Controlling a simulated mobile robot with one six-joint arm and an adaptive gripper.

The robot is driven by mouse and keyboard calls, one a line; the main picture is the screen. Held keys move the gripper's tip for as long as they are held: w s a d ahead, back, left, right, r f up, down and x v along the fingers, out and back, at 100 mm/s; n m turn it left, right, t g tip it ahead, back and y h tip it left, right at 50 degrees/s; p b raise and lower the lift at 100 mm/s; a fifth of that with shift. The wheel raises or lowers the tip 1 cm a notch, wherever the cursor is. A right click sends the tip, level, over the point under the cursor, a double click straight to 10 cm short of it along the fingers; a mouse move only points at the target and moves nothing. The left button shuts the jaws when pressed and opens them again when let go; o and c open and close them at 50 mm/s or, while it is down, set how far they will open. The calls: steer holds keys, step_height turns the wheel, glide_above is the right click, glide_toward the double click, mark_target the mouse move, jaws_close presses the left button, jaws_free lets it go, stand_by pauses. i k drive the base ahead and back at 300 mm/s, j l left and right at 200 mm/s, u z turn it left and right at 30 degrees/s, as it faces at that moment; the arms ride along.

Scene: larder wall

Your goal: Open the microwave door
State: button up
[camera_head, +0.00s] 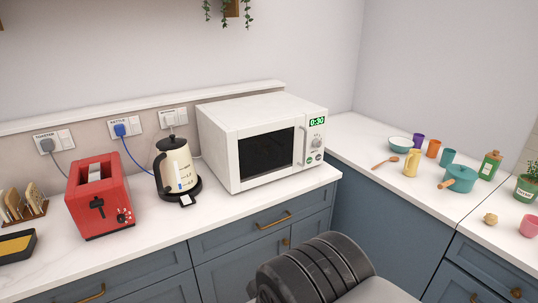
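The white microwave (256,139) stands on the counter near the corner. Its door (266,154), with a dark window, is shut, and a vertical handle (304,146) runs along the door's right side. A green display reading 0:30 and a knob sit right of the handle. A dark, ribbed part of my arm shows at the bottom centre, in front of the drawers and below the microwave. My gripper's fingers do not show in this view.
A cream kettle (176,167) stands left of the microwave, with a red toaster (100,196) further left. A teal pot (459,178), cups and a bottle (490,165) stand on the right counter. The counter strip before the microwave is clear.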

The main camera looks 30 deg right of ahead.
mark_target(263, 152)
steer(key=i+l+z, duration=0.1)
steer(key=i, duration=0.35)
steer(key=l+z, duration=0.1)
steer(key=z, duration=1.55)
